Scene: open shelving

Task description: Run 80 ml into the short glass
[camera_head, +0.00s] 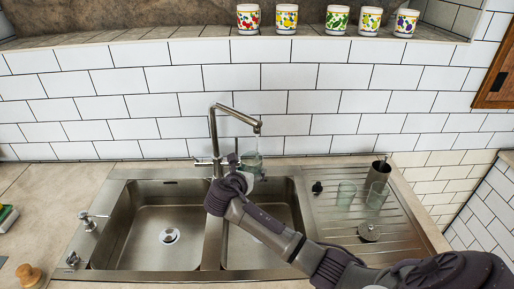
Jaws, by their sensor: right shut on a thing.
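My right gripper (246,176) reaches in from the lower right and is shut on a clear, greenish glass (251,160). It holds the glass behind the divider of the double sink, below the spout of the metal tap (213,145). A thin, pale streak below the spout looks like water running down toward the glass. The gripper hides the lower part of the glass, and the water level in it is too small to read. Two other clear glasses stand on the drainboard, one at the left (345,194) and one at the right (377,196). My left gripper is not in view.
The two sink basins (150,220) look empty. A metal cup (379,171), a round metal lid (368,231) and a small black item (317,188) are on the drainboard. Several patterned mugs (287,18) stand on the tiled ledge above. A wooden cabinet (497,80) hangs at the right.

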